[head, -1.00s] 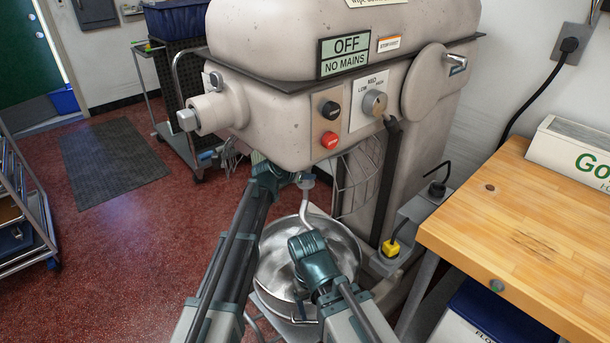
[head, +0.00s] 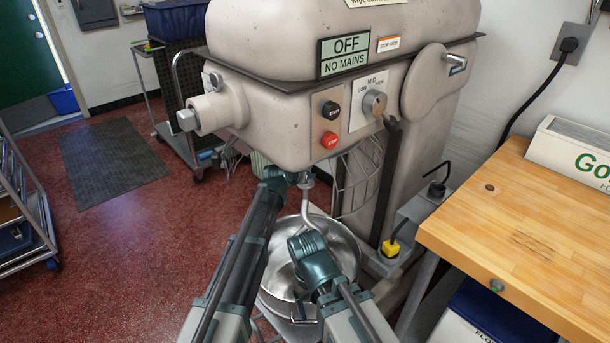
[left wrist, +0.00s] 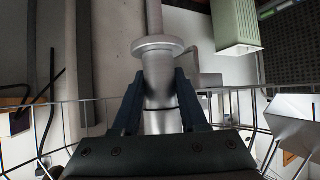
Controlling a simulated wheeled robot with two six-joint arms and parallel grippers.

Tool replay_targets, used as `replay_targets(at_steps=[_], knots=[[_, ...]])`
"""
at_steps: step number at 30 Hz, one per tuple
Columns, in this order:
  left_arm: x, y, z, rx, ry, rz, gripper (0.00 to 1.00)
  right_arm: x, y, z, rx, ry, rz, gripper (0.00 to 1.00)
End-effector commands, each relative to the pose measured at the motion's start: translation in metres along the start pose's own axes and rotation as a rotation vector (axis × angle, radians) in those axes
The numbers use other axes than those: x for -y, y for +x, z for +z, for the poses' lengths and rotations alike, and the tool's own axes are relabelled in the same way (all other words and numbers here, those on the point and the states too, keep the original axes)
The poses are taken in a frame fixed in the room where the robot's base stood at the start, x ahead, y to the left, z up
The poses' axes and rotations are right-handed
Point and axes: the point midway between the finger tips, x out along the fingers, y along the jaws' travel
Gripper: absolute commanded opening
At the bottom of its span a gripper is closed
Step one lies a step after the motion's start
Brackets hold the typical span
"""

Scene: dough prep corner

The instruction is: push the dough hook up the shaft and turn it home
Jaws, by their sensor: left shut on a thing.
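The silver dough hook (head: 307,208) hangs below the mixer head, its curved lower part reaching down toward the steel bowl (head: 350,246). My left gripper (head: 290,179) is shut on its upper end from the left. In the left wrist view, the fingers of my left gripper (left wrist: 158,100) flank the bright metal shank (left wrist: 159,78), just below its wide round flange. A narrower shaft (left wrist: 153,18) shows above the flange; how they join is not clear. My right gripper (head: 312,256) is over the bowl beside the hook's lower part; its fingertips are hidden.
The mixer (head: 265,120) shows an OFF / NO MAINS sign (head: 343,52). A wire guard (head: 358,180) stands behind the bowl and surrounds the left gripper's view. A wooden bench (head: 520,230) is at right. Open red floor lies at left.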

Motion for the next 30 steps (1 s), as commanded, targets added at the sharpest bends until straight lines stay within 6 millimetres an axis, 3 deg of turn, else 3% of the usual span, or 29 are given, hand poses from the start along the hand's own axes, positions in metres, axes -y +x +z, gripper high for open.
replay_targets(at_steps=[30], knots=[[-0.0009,-0.0006,0.0014,0.003,-0.081,-0.124,0.00,0.0000,0.0003,0.0000,0.000,0.000,0.000,0.79]])
